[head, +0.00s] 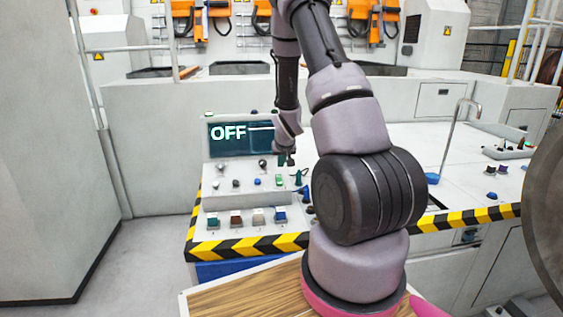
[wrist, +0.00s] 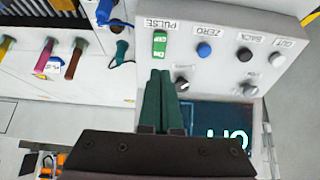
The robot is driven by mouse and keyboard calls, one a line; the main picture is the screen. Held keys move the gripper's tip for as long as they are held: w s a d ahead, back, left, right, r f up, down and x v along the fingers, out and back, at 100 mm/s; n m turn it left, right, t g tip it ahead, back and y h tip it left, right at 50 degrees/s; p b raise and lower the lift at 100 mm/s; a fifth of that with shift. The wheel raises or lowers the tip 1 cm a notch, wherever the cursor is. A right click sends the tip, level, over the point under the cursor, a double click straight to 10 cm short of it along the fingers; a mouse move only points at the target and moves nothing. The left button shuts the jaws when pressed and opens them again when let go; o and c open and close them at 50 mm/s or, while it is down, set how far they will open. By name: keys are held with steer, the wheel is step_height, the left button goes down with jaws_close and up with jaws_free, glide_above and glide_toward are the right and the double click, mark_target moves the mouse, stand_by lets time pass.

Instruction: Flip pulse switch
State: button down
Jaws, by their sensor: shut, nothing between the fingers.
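The pulse switch (wrist: 160,45) is a small green rocker on the white control panel, beside the label PULSE in the wrist view. In the head view the green switch (head: 279,180) sits at the right side of the panel, below the display. My gripper (wrist: 160,74) is shut and empty, its two dark green fingers together. In the wrist view the fingertips appear just short of the switch; I cannot tell whether they touch the panel. In the head view my gripper (head: 287,160) is small and partly hidden by my arm, just above the switch.
The display (head: 241,138) reads OFF. Beside the switch are a blue button (wrist: 204,50), black knobs (wrist: 244,55) and a selector knob (wrist: 182,85). Coloured levers (wrist: 75,59) stand on the adjoining surface. A striped yellow-black edge (head: 250,246) borders the console front.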

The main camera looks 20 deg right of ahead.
mark_target(279, 177)
steer(key=x, duration=0.9)
steer(key=shift+w+f, duration=0.2)
steer(key=shift+f, duration=0.1)
steer(key=shift+d, duration=0.1)
